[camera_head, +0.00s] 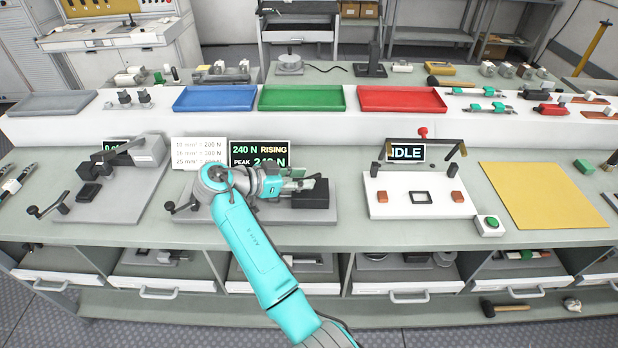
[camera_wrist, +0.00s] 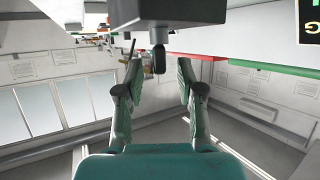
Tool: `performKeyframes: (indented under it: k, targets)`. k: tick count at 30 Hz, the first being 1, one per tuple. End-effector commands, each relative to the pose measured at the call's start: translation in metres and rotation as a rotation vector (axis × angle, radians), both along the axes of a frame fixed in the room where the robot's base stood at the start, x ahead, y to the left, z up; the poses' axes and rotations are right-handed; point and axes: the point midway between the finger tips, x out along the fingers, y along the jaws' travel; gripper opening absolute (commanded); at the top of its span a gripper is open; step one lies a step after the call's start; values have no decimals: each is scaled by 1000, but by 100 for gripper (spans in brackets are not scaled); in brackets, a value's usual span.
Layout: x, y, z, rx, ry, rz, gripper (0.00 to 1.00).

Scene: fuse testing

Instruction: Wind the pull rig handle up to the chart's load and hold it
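The pull rig (camera_head: 325,215) is a grey plate with a dark block (camera_head: 312,193) at its right and a crank handle (camera_head: 180,206) with a dark knob at its left. Its display (camera_head: 259,154) reads 240 N RISING, with a peak of about 240 N. The white chart (camera_head: 186,155) lists 10 mm² = 200 N, then 300 N and 400 N lines, partly hidden. My gripper (camera_wrist: 159,80) is over the rig; its fingers are apart in the wrist view. A dark upright piece (camera_wrist: 158,58) shows between them, with gaps at both sides; I cannot tell whether it is the handle.
A second rig (camera_head: 125,185) with its own crank stands at the left. At the right are a white fixture (camera_head: 420,205) with an IDLE display, a green button (camera_head: 490,224) and a yellow mat (camera_head: 540,197). Blue, green and red trays line the raised shelf behind.

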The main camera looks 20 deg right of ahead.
Motion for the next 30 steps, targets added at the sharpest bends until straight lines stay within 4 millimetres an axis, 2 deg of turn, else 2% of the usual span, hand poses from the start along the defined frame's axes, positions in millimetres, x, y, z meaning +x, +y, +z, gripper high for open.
performKeyframes:
  k: [1, 6, 12, 18, 30]
  targets:
    - [-1, 12, 5, 0, -2, 5, 38]
    - [-8, 42, 18, 0, 0, 3, 38]
    - [-14, 69, 28, 1, 2, 2, 38]
    - [-17, 80, 33, 0, 2, 1, 38]
    - [-17, 81, 33, 1, 2, 0, 38]
